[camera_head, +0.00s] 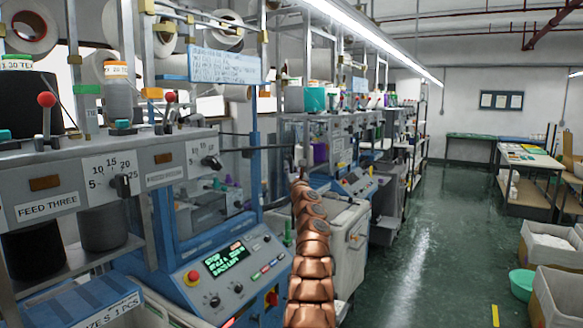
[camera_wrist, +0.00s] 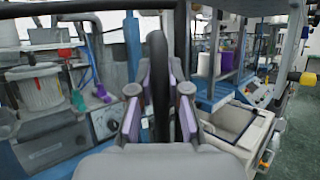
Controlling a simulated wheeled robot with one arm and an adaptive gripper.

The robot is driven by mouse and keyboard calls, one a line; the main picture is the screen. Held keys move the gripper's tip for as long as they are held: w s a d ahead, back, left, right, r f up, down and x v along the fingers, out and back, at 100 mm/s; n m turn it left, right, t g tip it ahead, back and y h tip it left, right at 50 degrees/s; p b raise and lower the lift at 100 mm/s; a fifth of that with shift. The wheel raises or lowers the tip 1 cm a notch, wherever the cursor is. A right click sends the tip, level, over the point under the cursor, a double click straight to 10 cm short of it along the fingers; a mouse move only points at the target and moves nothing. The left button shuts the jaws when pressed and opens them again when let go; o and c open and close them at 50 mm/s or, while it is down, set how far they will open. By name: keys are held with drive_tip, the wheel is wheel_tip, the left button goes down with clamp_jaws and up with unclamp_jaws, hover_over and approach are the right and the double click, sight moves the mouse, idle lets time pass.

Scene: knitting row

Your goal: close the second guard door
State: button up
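In the wrist view my gripper (camera_wrist: 159,70) is spread, its two purple-grey fingers standing either side of a dark upright bar (camera_wrist: 158,90). The bar looks like the handle of a guard door. I cannot tell whether the fingertips touch it. A dark frame (camera_wrist: 90,8), which looks like the door's edge, runs along the top left and turns down beside the gripper. In the head view my copper arm reaches up toward the second machine. My gripper is small there, and the door cannot be clearly made out.
The near machine's control panel (camera_head: 225,265) and FEED THREE box (camera_head: 50,208) stand left. A grey cabinet (camera_head: 348,245) is just right of my arm. The green aisle floor (camera_head: 425,240) is open.

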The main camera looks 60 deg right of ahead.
drive_tip(key=shift+o, duration=0.8)
drive_tip(key=shift+w+f, duration=0.6)
drive_tip(key=shift+f, duration=0.15)
drive_tip(key=shift+o, duration=0.9)
drive_tip(key=shift+r, duration=0.1)
drive_tip(key=shift+o, duration=0.6)
drive_tip(key=shift+s+d+r, duration=0.1)
drive_tip(key=shift+s+r, duration=0.2)
drive_tip(key=shift+r, duration=0.1)
drive_tip(key=shift+s+r, duration=0.1)
drive_tip(key=shift+s+a+f, duration=0.25)
drive_tip(key=shift+s+a, duration=0.05)
drive_tip(key=shift+a, duration=0.05)
